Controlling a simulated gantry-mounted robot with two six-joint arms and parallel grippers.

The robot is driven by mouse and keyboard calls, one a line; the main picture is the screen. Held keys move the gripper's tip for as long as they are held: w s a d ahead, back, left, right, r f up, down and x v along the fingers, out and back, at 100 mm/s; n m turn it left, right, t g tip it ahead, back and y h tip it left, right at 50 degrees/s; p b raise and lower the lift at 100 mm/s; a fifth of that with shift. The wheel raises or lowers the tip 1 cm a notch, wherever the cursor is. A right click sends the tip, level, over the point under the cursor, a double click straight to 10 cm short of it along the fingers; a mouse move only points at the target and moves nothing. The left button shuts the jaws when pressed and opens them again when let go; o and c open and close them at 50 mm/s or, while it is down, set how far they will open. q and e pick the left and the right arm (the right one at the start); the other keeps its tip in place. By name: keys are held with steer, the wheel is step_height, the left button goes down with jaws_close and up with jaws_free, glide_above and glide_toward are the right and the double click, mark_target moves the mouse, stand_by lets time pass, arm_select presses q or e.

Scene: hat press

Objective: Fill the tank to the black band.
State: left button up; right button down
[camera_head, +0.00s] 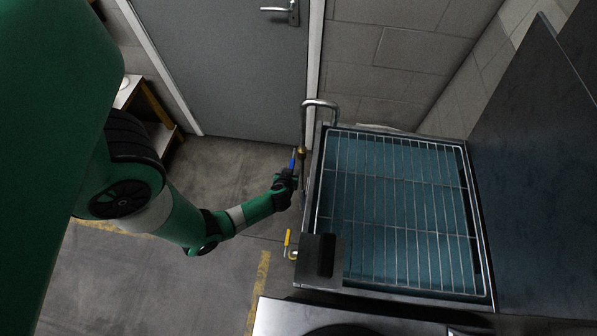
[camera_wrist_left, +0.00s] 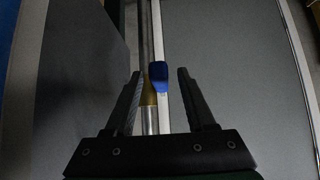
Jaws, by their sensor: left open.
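The tank (camera_head: 318,200) is a metal box on the right with a wire rack (camera_head: 400,200) over a blue-green inside. I cannot make out the black band or a water level. A curved spout (camera_head: 320,102) rises at its far left corner above a brass valve (camera_head: 302,150) with a blue lever (camera_head: 293,160). My left gripper (camera_head: 287,180) is at this valve, open. In the left wrist view its fingers (camera_wrist_left: 161,88) stand on either side of the pipe (camera_wrist_left: 147,50) and blue lever (camera_wrist_left: 159,76), with a gap beside the lever. My right gripper is not in view.
A yellow-handled valve (camera_head: 287,238) sits low on the tank's left side, by a dark box-like part (camera_head: 320,257). A tall dark panel (camera_head: 530,170) stands right of the tank. A grey door (camera_head: 235,70) is behind. The floor (camera_head: 215,280) left of the tank is clear.

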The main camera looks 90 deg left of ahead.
arm_select(q)
steer(key=p+v, duration=0.9)
steer(key=v, duration=0.2)
steer(key=shift+p, duration=0.3)
